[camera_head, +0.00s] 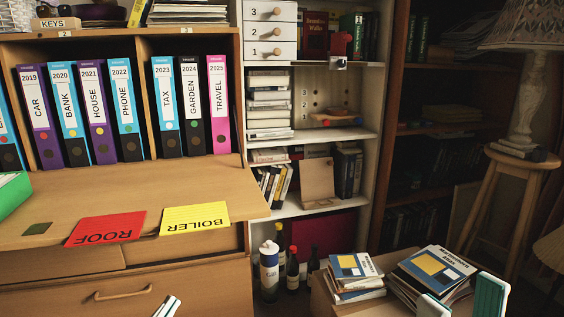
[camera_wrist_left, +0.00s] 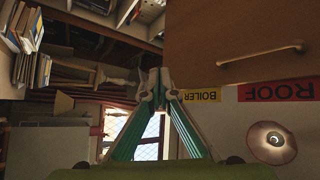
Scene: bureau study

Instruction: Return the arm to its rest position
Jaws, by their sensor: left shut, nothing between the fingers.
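My left gripper (camera_head: 168,307) shows only its fingertips at the bottom of the head view, in front of the bureau's drawer and below the desk top. In the left wrist view its fingers (camera_wrist_left: 160,88) come together at the tips with nothing between them. My right gripper (camera_head: 461,302) is at the bottom right of the head view, its two fingers apart, close to the stack of books. Most of both arms is out of the picture.
The bureau's desk top (camera_head: 130,180) carries a red ROOF card (camera_head: 105,229) and a yellow BOILER card (camera_head: 194,219). A drawer handle (camera_head: 123,293) is near my left gripper. Book stacks (camera_head: 435,272) lie at lower right. Bottles (camera_head: 269,268) stand beside the bureau.

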